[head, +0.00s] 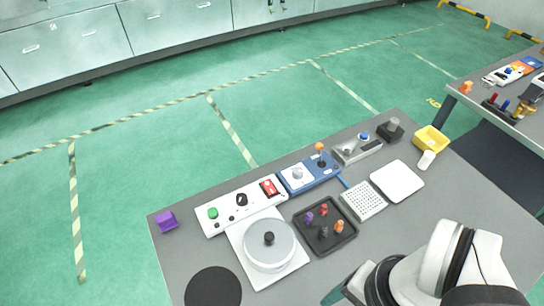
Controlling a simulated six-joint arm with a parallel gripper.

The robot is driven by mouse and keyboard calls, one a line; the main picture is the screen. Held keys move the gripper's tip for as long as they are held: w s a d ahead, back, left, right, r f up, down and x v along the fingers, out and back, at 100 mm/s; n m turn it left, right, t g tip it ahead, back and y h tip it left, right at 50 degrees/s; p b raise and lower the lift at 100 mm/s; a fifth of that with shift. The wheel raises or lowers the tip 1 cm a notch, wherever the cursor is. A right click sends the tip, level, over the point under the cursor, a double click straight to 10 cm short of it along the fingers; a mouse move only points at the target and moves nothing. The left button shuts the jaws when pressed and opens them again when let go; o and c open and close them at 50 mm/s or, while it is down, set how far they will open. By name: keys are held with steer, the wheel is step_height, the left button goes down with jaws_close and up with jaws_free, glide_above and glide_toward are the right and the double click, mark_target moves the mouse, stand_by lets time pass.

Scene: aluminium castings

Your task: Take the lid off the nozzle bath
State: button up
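A round silver vessel, which looks like the nozzle bath (268,258), stands on a white square base at the front left of the grey table. Its flat round lid (285,235) is on top, with a black knob (269,238) in the middle. My gripper (340,290) is at the bottom edge of the head view, to the right of and nearer than the bath, apart from it. Only a dark part of it shows beside my white arm; its fingertips are not clear, so I cannot tell whether it is open.
A black round mat (213,288) lies left of the bath. A dark tray (325,240) with several small coloured pieces is close on its right. A white control panel (240,203) and a blue unit (308,174) stand behind. A white perforated block (363,201) lies farther right.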

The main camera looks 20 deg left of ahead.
steer(key=w+a+r+n+h, duration=0.1)
steer(key=w+a+r+n, duration=0.25)
steer(key=w+n, duration=0.45)
steer(key=n+h, duration=0.3)
steer(key=n, duration=1.3)
glide_above(269, 235)
steer(key=a, duration=0.2)
steer(key=f, duration=0.6)
steer(key=d+f, duration=0.1)
steer(key=f, duration=0.4)
steer(key=d+f, duration=0.1)
steer(key=f, duration=0.4)
steer(key=shift+f, duration=0.15)
steer(key=shift+a+y, duration=0.1)
steer(key=shift+y, duration=0.2)
jaws_close()
